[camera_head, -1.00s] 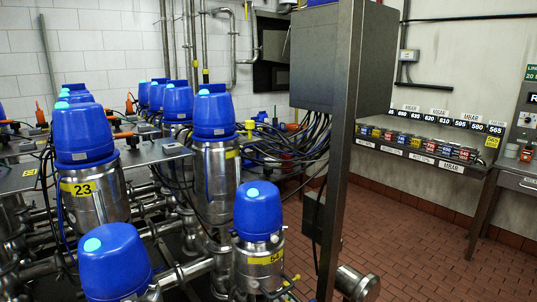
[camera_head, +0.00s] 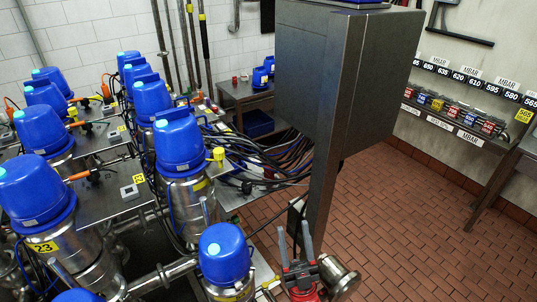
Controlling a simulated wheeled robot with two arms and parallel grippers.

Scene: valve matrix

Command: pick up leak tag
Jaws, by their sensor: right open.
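My right gripper (camera_head: 295,243) is at the lower middle of the head view, with a red and black body. Its two grey fingers point up and stand apart with nothing between them. It is in front of the foot of the steel cabinet post, to the right of a blue-capped valve (camera_head: 225,254). I cannot pick out the leak tag with certainty. A small yellow piece (camera_head: 218,155) shows beside another blue-capped valve (camera_head: 179,142), well above and left of the gripper. I do not make out my left gripper.
Blue-capped steel valves, pipes and cables crowd the left side. A grey cabinet (camera_head: 345,75) on a post stands in the middle. A shelf (camera_head: 447,124) with numbered labels runs along the right wall. The brick floor (camera_head: 410,215) at right is clear.

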